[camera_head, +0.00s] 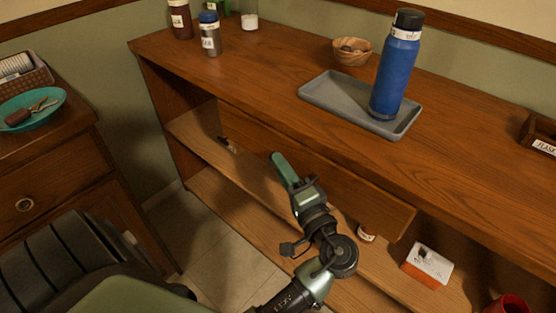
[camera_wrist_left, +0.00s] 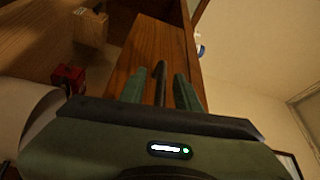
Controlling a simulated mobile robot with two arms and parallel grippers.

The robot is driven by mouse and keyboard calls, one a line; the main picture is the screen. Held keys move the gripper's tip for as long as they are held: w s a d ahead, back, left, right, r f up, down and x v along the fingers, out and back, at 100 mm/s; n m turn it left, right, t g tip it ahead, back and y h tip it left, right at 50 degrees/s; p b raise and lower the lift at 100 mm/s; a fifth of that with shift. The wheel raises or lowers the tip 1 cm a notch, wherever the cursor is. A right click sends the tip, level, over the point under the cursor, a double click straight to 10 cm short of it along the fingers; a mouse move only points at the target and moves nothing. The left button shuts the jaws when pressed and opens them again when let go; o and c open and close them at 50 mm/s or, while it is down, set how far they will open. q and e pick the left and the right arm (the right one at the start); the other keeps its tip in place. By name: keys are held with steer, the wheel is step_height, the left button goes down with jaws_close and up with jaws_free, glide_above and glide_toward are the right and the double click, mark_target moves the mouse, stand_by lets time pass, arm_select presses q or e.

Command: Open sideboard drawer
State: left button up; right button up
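The sideboard drawer's wooden front (camera_head: 365,192) lies just under the sideboard top in the head view. It looks closed or nearly so; I see no clear gap above it. My left gripper (camera_head: 282,170) is in front of the drawer, its green fingers pointing toward it. In the left wrist view the drawer front (camera_wrist_left: 152,42) is ahead, and a dark bar handle (camera_wrist_left: 160,82) runs between the two green fingers of my left gripper (camera_wrist_left: 160,88). The fingers are apart, with narrow gaps beside the bar. My right gripper is not in view.
The sideboard top (camera_head: 270,60) holds a grey tray (camera_head: 335,100) with a blue flask (camera_head: 395,75), a wooden bowl (camera_head: 352,52) and bottles. Open shelves below hold a white-and-red box (camera_head: 428,266) and a red cup (camera_head: 508,305). A separate cabinet (camera_head: 50,185) stands left.

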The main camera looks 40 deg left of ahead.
arm_select(q)
steer(key=shift+d, duration=0.1)
steer(key=shift+c, duration=0.3)
jaws_close()
steer(key=shift+r, duration=0.1)
stand_by(1.0)
